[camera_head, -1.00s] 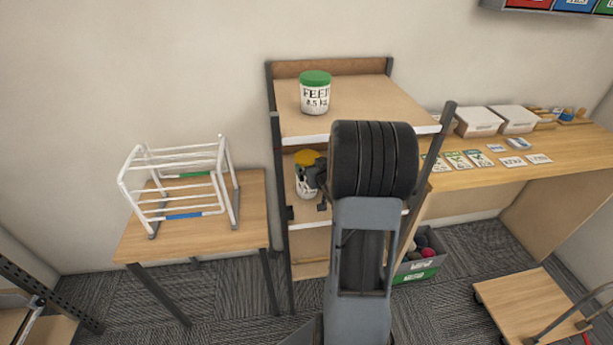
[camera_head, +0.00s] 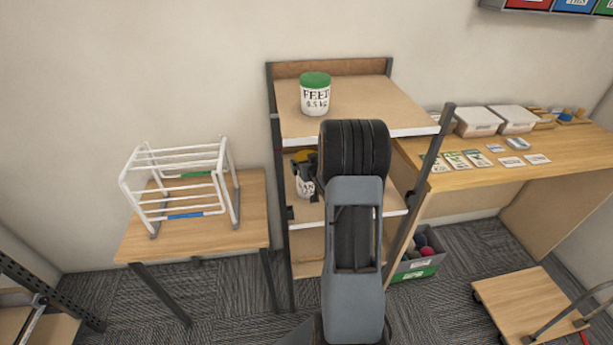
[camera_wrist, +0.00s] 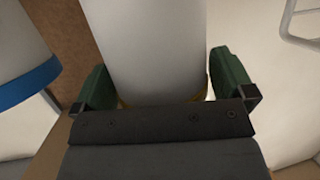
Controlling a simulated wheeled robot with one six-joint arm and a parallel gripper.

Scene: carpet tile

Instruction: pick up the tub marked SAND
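A white tub with a yellow lid (camera_head: 301,156) stands on the middle shelf of the rack. Its label is partly covered by my gripper, and only the letters "AN" show clearly. My gripper (camera_head: 309,170) is in front of this tub. In the wrist view, a plain white tub wall (camera_wrist: 155,50) with a yellow edge fills the space between the green finger pads of my gripper (camera_wrist: 162,78). The pads lie close along both sides of it. I cannot tell whether they press on it or stand slightly apart.
A tub marked FEED (camera_head: 315,95) with a green lid stands on the top shelf (camera_head: 375,100), above my arm. A tub with a blue band (camera_wrist: 25,80) is close left in the wrist view. A white rack (camera_head: 180,185) stands on the left table.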

